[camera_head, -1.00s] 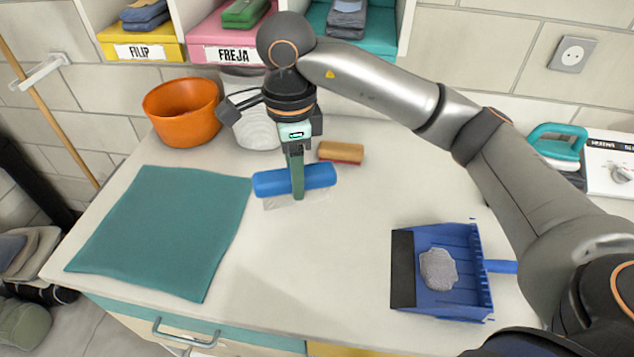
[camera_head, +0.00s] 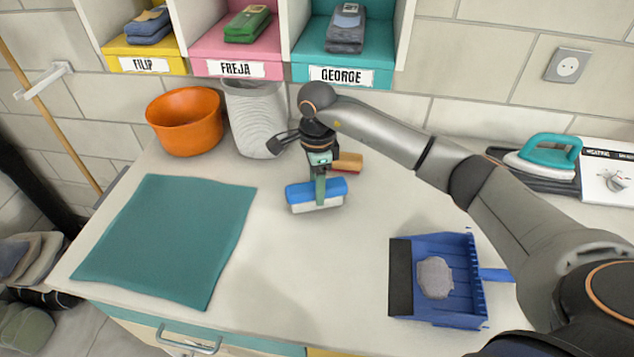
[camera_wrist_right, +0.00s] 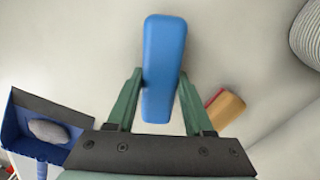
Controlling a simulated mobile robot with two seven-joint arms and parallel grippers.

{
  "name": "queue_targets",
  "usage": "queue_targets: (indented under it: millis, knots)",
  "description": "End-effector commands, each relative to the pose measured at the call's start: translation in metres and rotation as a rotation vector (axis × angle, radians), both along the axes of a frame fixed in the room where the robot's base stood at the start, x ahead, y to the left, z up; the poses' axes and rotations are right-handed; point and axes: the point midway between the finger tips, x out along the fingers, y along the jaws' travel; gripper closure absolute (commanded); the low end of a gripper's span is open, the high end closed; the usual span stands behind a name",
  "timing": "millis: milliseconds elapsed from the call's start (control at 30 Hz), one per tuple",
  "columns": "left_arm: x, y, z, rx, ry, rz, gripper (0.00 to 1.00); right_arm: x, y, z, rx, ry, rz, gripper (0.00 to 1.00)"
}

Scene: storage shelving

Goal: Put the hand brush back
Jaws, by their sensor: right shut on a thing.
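The hand brush (camera_head: 316,189) has a blue back and pale bristles. It is upright, bristles down, over the middle of the white worktop; I cannot tell if they touch it. My right gripper (camera_head: 320,188) points down and is shut across the brush's middle. In the right wrist view the blue back (camera_wrist_right: 164,50) lies between the two green fingers of the gripper (camera_wrist_right: 162,85). A blue dustpan (camera_head: 462,280) with a black lip lies at the front right and holds a grey lump (camera_head: 435,278). My left gripper is out of view.
A tan and red block (camera_head: 348,163) lies just behind the brush. An orange pot (camera_head: 184,122) and a ribbed white bin (camera_head: 254,120) stand at the back. A teal cloth (camera_head: 165,240) covers the left; the worktop between cloth and dustpan is clear. Labelled cubbies hang above.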

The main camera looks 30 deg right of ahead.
Motion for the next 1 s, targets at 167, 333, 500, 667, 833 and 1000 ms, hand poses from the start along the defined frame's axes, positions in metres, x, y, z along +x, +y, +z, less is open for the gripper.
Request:
queue_targets:
  millis: [167, 333, 500, 667, 833, 1000]
  knots:
    - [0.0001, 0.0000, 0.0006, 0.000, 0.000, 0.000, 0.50, 0.0008, -0.0001, -0.0010, 0.000, -0.003, 0.000, 1.00]
    - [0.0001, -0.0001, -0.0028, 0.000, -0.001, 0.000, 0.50, 0.0006, -0.0001, -0.0046, 0.000, -0.003, 0.000, 1.00]
    - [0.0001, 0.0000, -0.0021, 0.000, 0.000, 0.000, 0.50, 0.0004, 0.0000, -0.0043, 0.000, -0.002, 0.000, 0.34]
    - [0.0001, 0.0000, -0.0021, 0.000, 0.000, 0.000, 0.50, 0.0004, 0.0000, -0.0042, 0.000, -0.002, 0.000, 0.18]
    - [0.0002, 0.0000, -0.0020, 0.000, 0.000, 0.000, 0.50, 0.0004, -0.0001, -0.0041, 0.000, -0.002, 0.000, 0.18]
    - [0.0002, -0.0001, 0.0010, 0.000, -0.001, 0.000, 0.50, 0.0009, 0.0000, 0.0026, 0.000, -0.004, 0.000, 0.18]
